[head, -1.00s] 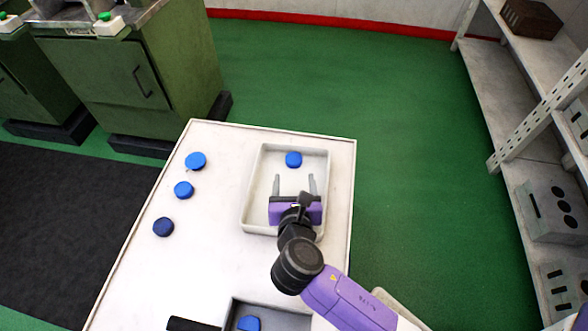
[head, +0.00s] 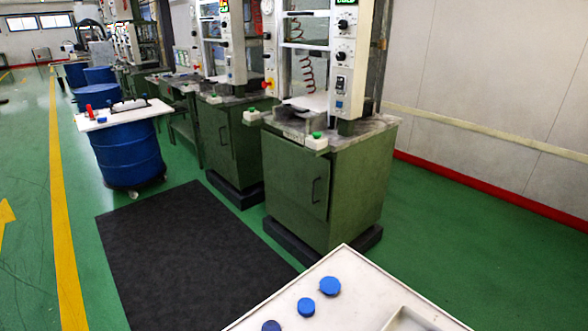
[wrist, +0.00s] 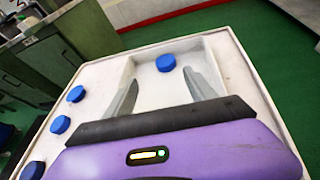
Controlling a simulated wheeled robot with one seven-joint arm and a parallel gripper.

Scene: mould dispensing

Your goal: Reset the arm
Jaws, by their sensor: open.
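My gripper (wrist: 160,92) shows in the wrist view as a purple body with two grey fingers spread apart. It is open and empty. The fingers are above the white tray (wrist: 205,45) on the white table, and a blue round piece (wrist: 166,62) lies in the tray beyond the fingertips. My arm and gripper are out of the head view.
Several blue round pieces (head: 330,286) lie on the white table (head: 255,318), left of the tray (head: 405,322). A green press cabinet (head: 320,190) stands behind the table. A black mat (head: 190,250) and a blue drum (head: 128,152) are to the left.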

